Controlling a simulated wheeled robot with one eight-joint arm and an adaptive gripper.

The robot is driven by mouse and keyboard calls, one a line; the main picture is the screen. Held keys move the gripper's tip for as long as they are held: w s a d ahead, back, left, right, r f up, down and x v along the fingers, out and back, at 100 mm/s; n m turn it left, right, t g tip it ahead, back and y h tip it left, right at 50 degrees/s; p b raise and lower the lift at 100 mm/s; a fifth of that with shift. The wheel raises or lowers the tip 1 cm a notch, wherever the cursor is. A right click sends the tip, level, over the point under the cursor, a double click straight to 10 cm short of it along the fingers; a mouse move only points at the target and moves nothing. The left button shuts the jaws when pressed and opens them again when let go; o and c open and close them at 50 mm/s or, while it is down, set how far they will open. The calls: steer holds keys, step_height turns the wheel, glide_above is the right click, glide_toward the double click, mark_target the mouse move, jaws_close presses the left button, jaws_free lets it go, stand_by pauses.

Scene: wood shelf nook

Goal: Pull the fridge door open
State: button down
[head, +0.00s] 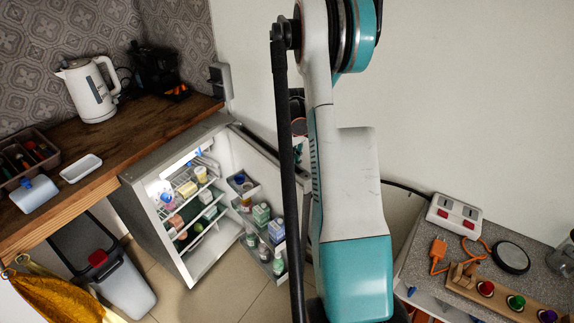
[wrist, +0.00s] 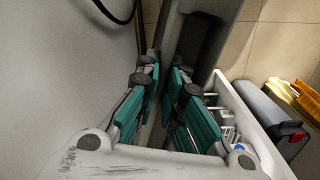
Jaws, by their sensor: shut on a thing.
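The exact contact is partly hidden between the fingers. In the head view my arm hides most of the gripper and the door's outer side.
A white kettle (head: 90,90) and a tray (head: 28,157) stand on the counter (head: 120,140). A bin (head: 112,285) stands left of the fridge. A grey side table (head: 420,262) with a switch box (head: 453,215) is at the right. Tiled floor (head: 225,297) shows before the fridge.

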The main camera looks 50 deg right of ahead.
steer(key=shift+d, duration=0.3)
steer(key=c, duration=1.7)
jaws_free()
step_height(320, 180, up, 12)
steer(key=shift+w+a, duration=0.1)
